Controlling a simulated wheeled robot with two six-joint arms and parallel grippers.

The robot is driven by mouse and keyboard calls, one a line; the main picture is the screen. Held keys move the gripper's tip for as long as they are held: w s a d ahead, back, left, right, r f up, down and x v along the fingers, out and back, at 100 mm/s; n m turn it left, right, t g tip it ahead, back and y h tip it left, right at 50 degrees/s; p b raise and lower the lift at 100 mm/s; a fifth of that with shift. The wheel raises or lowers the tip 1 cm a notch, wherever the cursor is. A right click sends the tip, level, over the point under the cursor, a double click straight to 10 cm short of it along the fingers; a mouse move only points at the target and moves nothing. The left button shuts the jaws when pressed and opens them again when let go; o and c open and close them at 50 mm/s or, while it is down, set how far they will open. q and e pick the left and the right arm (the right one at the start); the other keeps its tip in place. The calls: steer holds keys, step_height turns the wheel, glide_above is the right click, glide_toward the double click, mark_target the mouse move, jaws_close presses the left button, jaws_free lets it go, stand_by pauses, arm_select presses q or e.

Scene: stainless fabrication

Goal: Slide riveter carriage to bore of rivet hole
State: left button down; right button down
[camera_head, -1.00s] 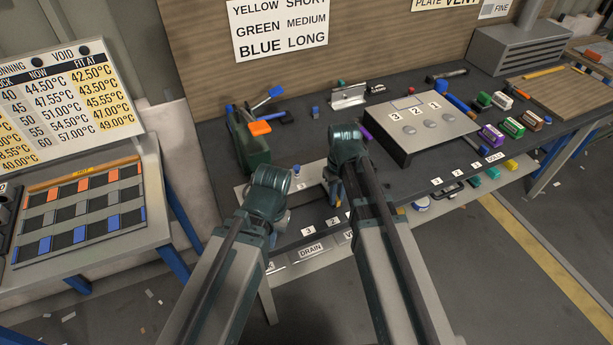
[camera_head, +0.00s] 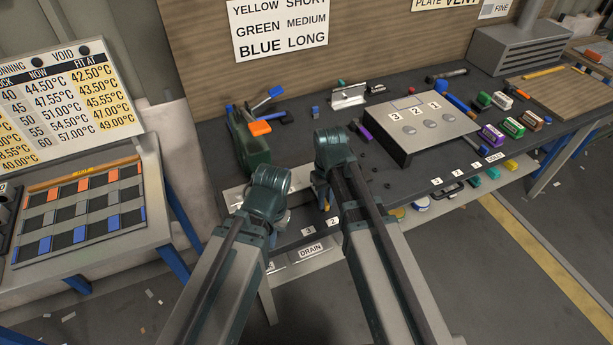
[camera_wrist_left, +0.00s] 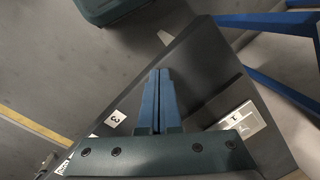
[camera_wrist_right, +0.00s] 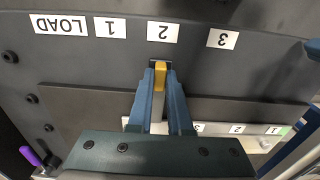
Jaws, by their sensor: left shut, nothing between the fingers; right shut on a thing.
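My right gripper (camera_wrist_right: 160,75) is shut on a yellow tab (camera_wrist_right: 160,76), which appears to be the riveter carriage's handle. The tab stands in front of the upside-down label 2 (camera_wrist_right: 163,32) on a dark plate, which also carries labels LOAD, 1 and 3. My left gripper (camera_wrist_left: 158,78) is shut and empty, above the bench edge near a label 3 (camera_wrist_left: 115,118). The rivet hole's bore cannot be made out.
A grey box (camera_head: 443,145) marked 3, 2, 1 stands right of my right arm. A green machine with a lever (camera_head: 250,148) stands behind my left gripper. Small dark parts (camera_head: 373,169) lie on the bench. A side table with a striped rack (camera_head: 78,213) is at left.

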steer(key=shift+s+a, duration=0.15)
steer(key=shift+a, duration=0.25)
steer(key=shift+s+a, duration=0.3)
steer(key=shift+a, duration=0.55)
steer(key=shift+s+a, duration=0.3)
steer(key=shift+a, duration=0.5)
steer(key=shift+s+a, duration=0.1)
steer(key=shift+a, duration=0.1)
steer(key=shift+s+a, duration=0.25)
steer(key=shift+a, duration=0.35)
steer(key=shift+s+a, duration=0.2)
steer(key=shift+a, duration=0.4)
steer(key=c, duration=0.6)
jaws_free()
steer(key=shift+c, duration=0.2)
arm_select(q)
step_height(320, 180, up, 6)
steer(key=p, duration=0.6)
arm_select(e)
step_height(320, 180, up, 6)
